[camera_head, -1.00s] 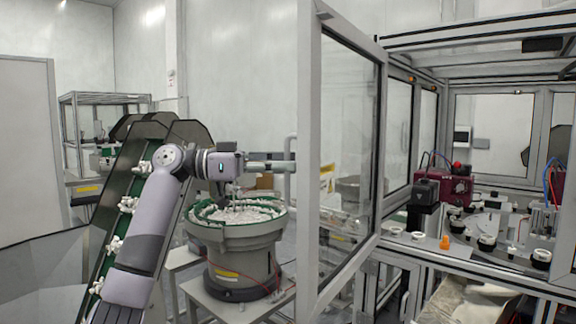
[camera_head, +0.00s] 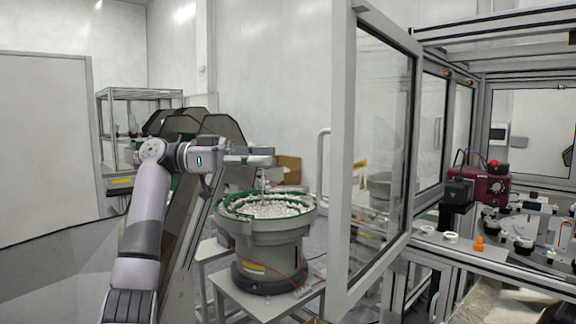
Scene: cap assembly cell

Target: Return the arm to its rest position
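My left arm (camera_head: 146,215) rises from the bottom left of the head view and bends right at its elbow. My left gripper (camera_head: 262,160) is at the end of it, seen from the side above the left part of the bowl feeder (camera_head: 268,232). It is too small and edge-on to tell whether its fingers are open or shut. I see nothing clearly held in it. The feeder bowl holds many small white parts (camera_head: 270,209). My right gripper is not in view.
A framed glass door (camera_head: 345,165) stands open right of the feeder. Behind my arm is a dark inclined conveyor (camera_head: 200,205). The cell on the right has a worktable (camera_head: 460,247), a dark red unit (camera_head: 490,186) and an orange piece (camera_head: 479,243). A cardboard box (camera_head: 289,170) sits behind the feeder.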

